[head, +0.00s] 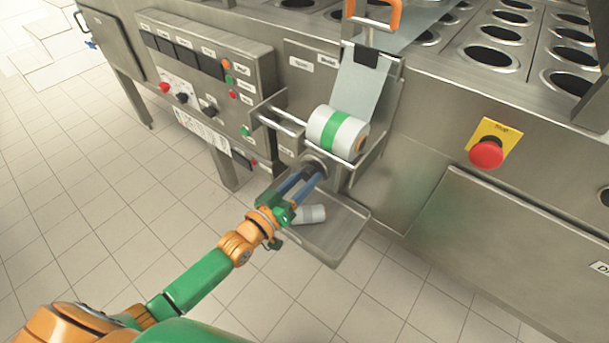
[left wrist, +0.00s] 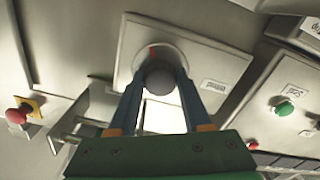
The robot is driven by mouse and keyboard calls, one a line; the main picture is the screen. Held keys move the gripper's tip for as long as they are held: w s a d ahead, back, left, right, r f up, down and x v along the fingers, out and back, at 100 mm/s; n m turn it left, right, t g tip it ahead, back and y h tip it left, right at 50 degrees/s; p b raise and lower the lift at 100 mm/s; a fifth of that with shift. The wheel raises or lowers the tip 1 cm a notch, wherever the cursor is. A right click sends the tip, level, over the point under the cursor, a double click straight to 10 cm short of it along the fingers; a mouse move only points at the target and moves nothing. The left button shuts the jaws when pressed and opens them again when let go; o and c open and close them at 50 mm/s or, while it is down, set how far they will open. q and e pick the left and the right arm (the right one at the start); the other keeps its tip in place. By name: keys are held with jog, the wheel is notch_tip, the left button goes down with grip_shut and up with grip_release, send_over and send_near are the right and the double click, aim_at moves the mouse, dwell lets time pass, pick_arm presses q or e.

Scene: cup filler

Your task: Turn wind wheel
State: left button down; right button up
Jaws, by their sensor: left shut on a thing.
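The wind wheel (head: 318,160) is a round metal disc on the machine's front, just below the film roll. In the left wrist view the wheel (left wrist: 176,54) shows a pale disc with a small red mark and a dark grey round knob (left wrist: 161,79). My left gripper (head: 314,175) reaches up to the wheel from the lower left. In the left wrist view its blue fingers (left wrist: 160,86) stand on both sides of the knob, shut on it. The fingers hide part of the wheel in the head view. My right gripper is in neither view.
A white film roll (head: 351,137) with a green band sits above the wheel. A metal tray (head: 335,245) below carries a small roll (head: 310,214). A control panel (head: 200,75) is left; a red emergency stop (head: 486,154) is right. Open floor lies in front.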

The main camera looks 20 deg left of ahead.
pick_arm(q)
jog(key=m+p, duration=0.1)
jog(key=m, duration=0.5)
jog(key=shift+p, duration=0.3)
jog(key=m, duration=0.3)
jog(key=shift+a+m, duration=0.1)
jog(key=shift+m, duration=0.3)
jog(key=shift+m+p, duration=0.35)
jog(key=shift+m, duration=1.65)
jog(key=shift+c, duration=1.7)
grip_release()
jog(key=v, duration=0.7)
jog(key=shift+p, duration=0.45)
